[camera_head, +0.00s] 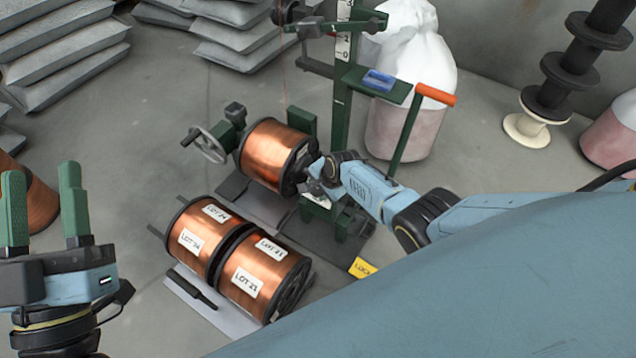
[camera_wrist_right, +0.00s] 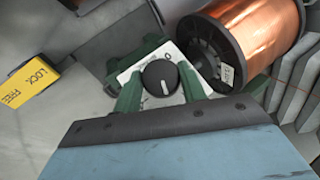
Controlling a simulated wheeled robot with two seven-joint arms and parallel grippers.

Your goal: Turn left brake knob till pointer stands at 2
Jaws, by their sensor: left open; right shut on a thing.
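The black brake knob (camera_wrist_right: 160,77) with a white pointer line sits on a pale dial plate (camera_wrist_right: 137,66) in the right wrist view. The plate's marks are partly hidden by the knob and fingers, and I cannot tell which number the pointer stands at. My right gripper (camera_wrist_right: 160,92) has its green fingers on either side of the knob, shut on it. In the head view my right gripper (camera_head: 322,174) is at the near end of the mounted copper spool (camera_head: 268,150), and the knob is hidden there. My left gripper (camera_head: 44,205) is open and empty at the far left.
A yellow LOCK/FREE sign (camera_head: 362,267) is near the right arm. An orange-handled lever (camera_head: 435,94) rises behind that arm. A handwheel (camera_head: 205,143) juts left. Floor between it and the left gripper is clear.

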